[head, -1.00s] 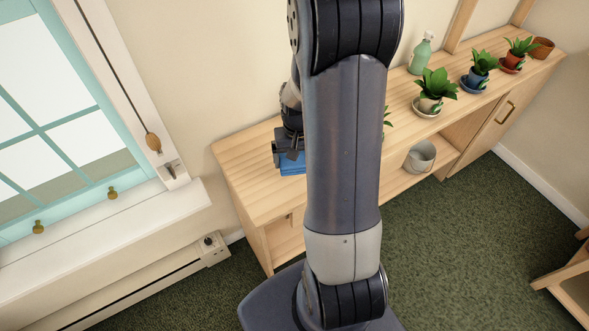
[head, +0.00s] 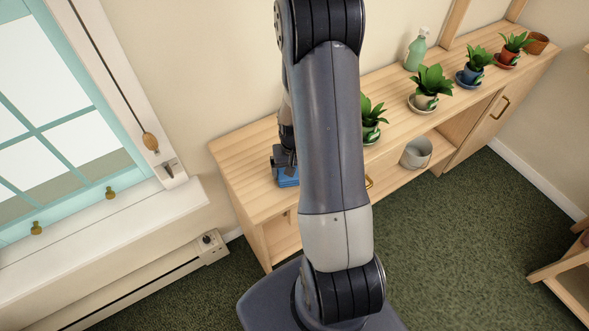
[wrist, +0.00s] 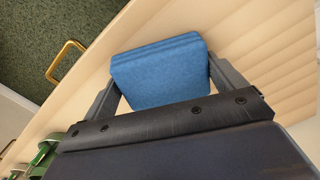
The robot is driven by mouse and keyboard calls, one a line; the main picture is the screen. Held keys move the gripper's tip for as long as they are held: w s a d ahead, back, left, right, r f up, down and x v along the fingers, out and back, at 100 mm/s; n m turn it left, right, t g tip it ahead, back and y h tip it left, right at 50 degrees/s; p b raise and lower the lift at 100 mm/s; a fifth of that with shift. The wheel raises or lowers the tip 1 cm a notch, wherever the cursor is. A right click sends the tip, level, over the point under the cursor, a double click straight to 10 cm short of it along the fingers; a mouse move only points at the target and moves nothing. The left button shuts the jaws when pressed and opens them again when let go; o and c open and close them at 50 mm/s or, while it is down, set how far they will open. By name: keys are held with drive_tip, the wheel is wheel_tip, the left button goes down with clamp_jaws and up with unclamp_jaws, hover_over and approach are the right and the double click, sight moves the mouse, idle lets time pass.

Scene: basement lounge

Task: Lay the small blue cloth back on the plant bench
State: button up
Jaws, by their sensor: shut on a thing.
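The small blue cloth (wrist: 160,75) is a folded, layered square between the two fingers of my gripper (wrist: 163,82) in the wrist view. In the head view a part of the cloth (head: 287,181) shows below my gripper (head: 285,168), at the left part of the plant bench (head: 240,160). My gripper is shut on the cloth, with a finger at each side. The light wooden bench top (wrist: 130,38) lies behind the cloth in the wrist view. I cannot tell whether the cloth touches it. My arm hides part of the bench in the head view.
Potted plants (head: 431,84) on saucers and a green spray bottle (head: 416,50) stand on the bench to the right. A grey pot (head: 416,152) sits on the shelf below. A window (head: 60,110) is at the left. The bench top around the gripper is clear.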

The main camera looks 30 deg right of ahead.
drive_tip(key=o, duration=0.6)
wheel_tip(320, 180, up, 12)
drive_tip(key=shift+r, duration=0.1)
idle(0.4)
